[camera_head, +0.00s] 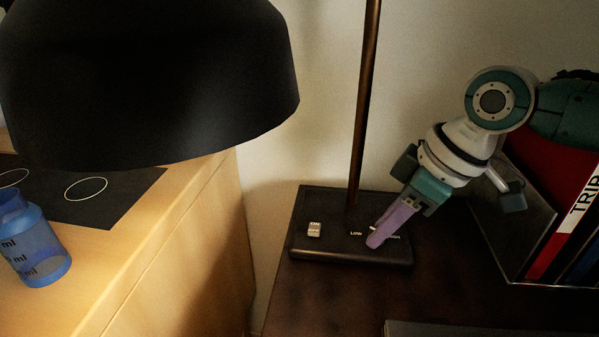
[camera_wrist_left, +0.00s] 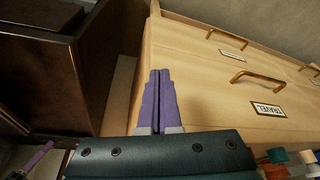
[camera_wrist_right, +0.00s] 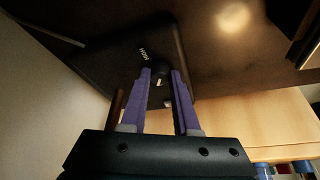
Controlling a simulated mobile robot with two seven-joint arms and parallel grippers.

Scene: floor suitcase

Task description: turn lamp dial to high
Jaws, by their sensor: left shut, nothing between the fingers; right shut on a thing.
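The lamp's dark base (camera_head: 335,245) stands on the dark brown table in the head view. A brown pole (camera_head: 365,110) rises from it, and the large black shade (camera_head: 150,80) fills the upper left. My right gripper (camera_head: 374,241) reaches down to the front right of the base and is shut on the dial, beside the LOW label; its fingers hide most of the dial there. In the right wrist view the dark dial (camera_wrist_right: 160,72) with a light mark is between the purple fingertips, near the HIGH label. My left gripper (camera_wrist_left: 160,72) is shut and empty in the left wrist view.
A small light switch (camera_head: 314,229) is on the base's left. Books (camera_head: 560,200) in a clear holder stand right of my right arm. A wooden cabinet (camera_head: 200,230) with a blue bottle (camera_head: 38,245) is at the left. A dark flat object (camera_head: 450,329) lies in front.

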